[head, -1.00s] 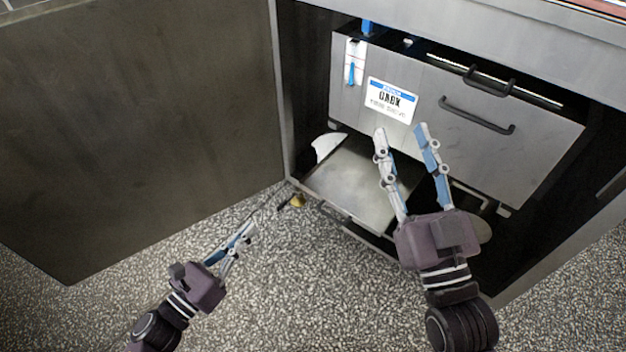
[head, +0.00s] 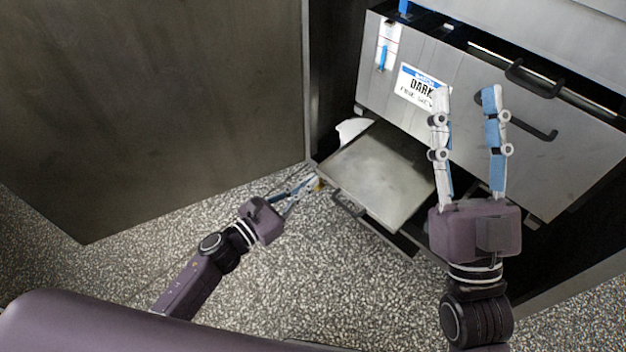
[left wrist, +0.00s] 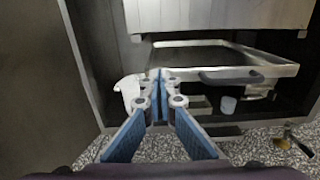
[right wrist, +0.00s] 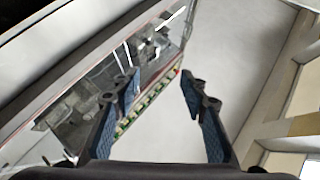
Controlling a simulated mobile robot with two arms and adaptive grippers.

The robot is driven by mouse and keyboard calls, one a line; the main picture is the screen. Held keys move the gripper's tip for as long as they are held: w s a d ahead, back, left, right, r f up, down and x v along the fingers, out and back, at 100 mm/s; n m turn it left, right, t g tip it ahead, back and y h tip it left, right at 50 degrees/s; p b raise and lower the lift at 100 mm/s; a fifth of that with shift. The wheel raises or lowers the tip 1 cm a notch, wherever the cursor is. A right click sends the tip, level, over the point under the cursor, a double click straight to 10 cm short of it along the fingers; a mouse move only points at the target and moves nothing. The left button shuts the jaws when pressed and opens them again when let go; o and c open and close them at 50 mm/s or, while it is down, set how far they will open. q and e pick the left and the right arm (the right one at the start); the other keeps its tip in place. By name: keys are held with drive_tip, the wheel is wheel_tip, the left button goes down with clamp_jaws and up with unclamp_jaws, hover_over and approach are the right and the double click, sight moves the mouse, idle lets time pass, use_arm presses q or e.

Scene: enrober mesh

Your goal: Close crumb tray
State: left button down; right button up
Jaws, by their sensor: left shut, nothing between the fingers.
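The crumb tray (head: 382,176) is a flat metal tray with a dark front handle (head: 349,204). It sits low in the open cabinet, under a grey metal unit, and sticks out at the front. In the left wrist view the tray (left wrist: 205,57) and its handle (left wrist: 231,76) lie ahead of the fingers. My left gripper (head: 311,181) is shut and empty, low by the tray's left front corner; I cannot tell if it touches. My right gripper (head: 467,92) is open and empty, raised in front of the unit.
The grey unit (head: 470,90) with a "DARK" label (head: 420,88) and black handles is above the tray. A large open door (head: 150,100) stands at left. A small yellow item (left wrist: 283,143) lies on the speckled floor (head: 290,270). A white piece (head: 351,129) is beside the tray.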

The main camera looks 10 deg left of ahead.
use_arm(q)
drive_tip(key=shift+x, duration=0.85)
use_arm(e)
drive_tip(key=shift+s+d+r+t, duration=0.1)
drive_tip(key=shift+s+r+t, duration=0.2)
drive_tip(key=shift+s+r, duration=0.2)
drive_tip(key=shift+y, duration=0.3)
